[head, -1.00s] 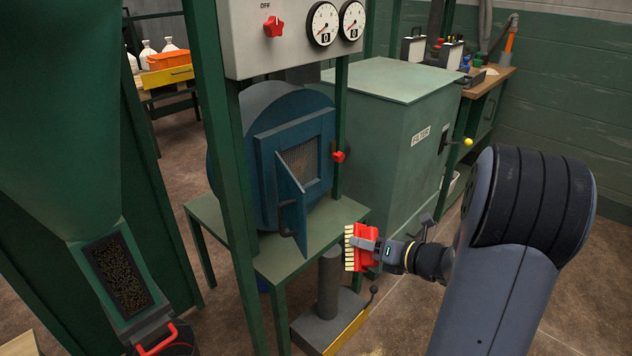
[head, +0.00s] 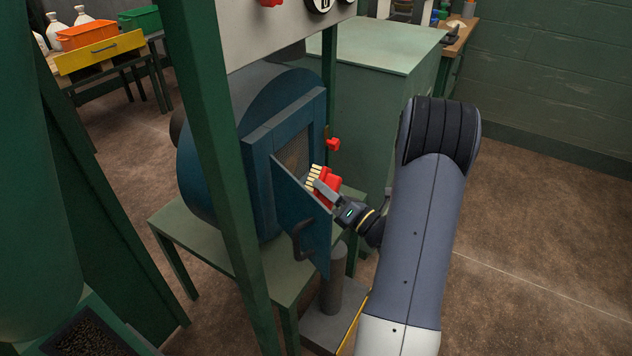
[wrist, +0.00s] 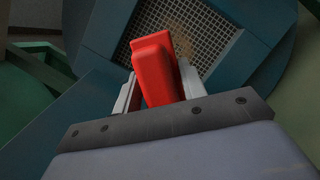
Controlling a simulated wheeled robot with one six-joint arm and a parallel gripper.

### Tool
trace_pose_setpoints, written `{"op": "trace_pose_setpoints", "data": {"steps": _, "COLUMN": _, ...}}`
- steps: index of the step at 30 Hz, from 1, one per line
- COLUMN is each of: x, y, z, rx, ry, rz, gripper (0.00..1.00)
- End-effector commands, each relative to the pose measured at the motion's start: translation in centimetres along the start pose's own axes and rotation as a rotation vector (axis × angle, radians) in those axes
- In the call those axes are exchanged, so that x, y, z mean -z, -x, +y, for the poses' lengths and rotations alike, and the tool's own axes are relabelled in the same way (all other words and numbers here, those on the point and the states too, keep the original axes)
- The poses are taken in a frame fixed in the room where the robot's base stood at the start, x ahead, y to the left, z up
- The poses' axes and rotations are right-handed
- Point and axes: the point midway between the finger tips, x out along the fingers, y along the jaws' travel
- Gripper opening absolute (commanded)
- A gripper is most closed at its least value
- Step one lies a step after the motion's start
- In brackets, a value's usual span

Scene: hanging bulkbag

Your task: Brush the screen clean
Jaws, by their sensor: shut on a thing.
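My gripper (head: 328,190) is shut on a red brush (head: 329,183) with pale bristles. The brush also shows in the wrist view (wrist: 155,68), between the jaws. It is held in front of the blue housing's opening, just right of the open door (head: 302,215). The screen (wrist: 180,35) is a metal mesh set in the blue frame, with brownish residue on its middle and right. In the head view the screen (head: 294,150) is partly hidden by the door and frame. I cannot tell whether the bristles touch it.
The open door hangs close on the left of my gripper, with a dark handle (head: 303,240). A green post (head: 215,150) stands further left. A red latch knob (head: 333,145) sits right of the opening. The green filter box (head: 385,75) is behind. Open floor (head: 540,230) lies to the right.

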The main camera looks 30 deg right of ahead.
Motion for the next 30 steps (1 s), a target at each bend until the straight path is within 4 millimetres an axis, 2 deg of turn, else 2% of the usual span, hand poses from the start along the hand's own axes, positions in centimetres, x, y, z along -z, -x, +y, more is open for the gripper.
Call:
{"op": "trace_pose_setpoints", "data": {"steps": 16, "x": 1.5, "y": -4.8, "z": 0.1, "rx": -0.003, "ry": -0.001, "rz": 0.003, "gripper": 0.21}}
{"op": "trace_pose_setpoints", "data": {"steps": 30, "x": 1.8, "y": -5.6, "z": 0.0, "rx": -0.001, "ry": -0.001, "rz": 0.001, "gripper": 0.21}}
